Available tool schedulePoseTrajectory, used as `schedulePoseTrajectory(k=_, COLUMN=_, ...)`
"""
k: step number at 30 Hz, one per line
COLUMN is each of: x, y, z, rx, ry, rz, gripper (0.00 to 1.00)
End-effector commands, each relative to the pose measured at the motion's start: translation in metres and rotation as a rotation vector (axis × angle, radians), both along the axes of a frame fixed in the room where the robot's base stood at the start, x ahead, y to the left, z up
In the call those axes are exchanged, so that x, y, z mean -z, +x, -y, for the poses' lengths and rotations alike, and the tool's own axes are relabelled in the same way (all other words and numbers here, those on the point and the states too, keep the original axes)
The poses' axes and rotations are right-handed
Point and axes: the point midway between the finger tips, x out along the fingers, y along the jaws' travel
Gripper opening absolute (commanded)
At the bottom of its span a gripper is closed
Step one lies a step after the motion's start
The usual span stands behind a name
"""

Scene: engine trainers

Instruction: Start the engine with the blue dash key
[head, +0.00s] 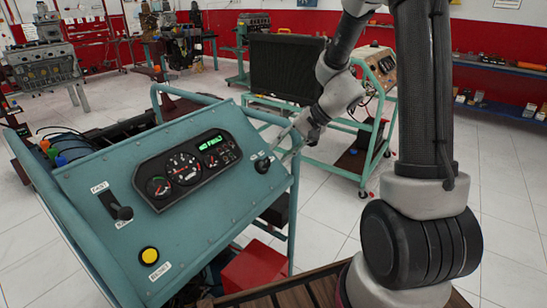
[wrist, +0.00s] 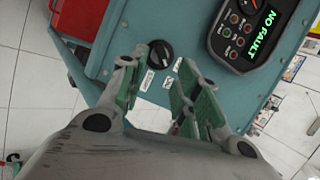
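The blue-teal dash (head: 95,205) fills the lower left of the head view, with a gauge cluster (head: 188,168) whose green display reads NO FAULT in the wrist view. The key switch (head: 263,164), a round black knob, sits at the dash's right end. In the wrist view the knob (wrist: 160,54) shows with white labels just below it. My gripper (head: 285,143) hangs beside the knob at the dash's right edge. In the wrist view my gripper (wrist: 163,65) is open, its green-padded fingers on either side of the knob. Whether they touch it cannot be told.
A black lever (head: 119,208) and a yellow button (head: 149,256) are on the dash. A teal tube frame (head: 205,97) rises behind it. A red box (head: 254,266) sits below its right end. A second trainer with a radiator (head: 285,66) stands behind; white floor lies between.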

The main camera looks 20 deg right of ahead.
Motion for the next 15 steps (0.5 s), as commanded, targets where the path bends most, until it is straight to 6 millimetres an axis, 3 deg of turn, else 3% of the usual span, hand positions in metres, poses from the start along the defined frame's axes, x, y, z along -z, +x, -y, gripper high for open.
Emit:
schedulePoseTrajectory(k=6, x=-0.033, y=-0.012, z=0.027, rx=0.002, ry=-0.001, rz=0.002, gripper=0.32)
schedulePoseTrajectory(k=15, x=-0.047, y=-0.018, z=0.038, rx=0.001, ry=-0.001, rz=-0.001, gripper=0.32)
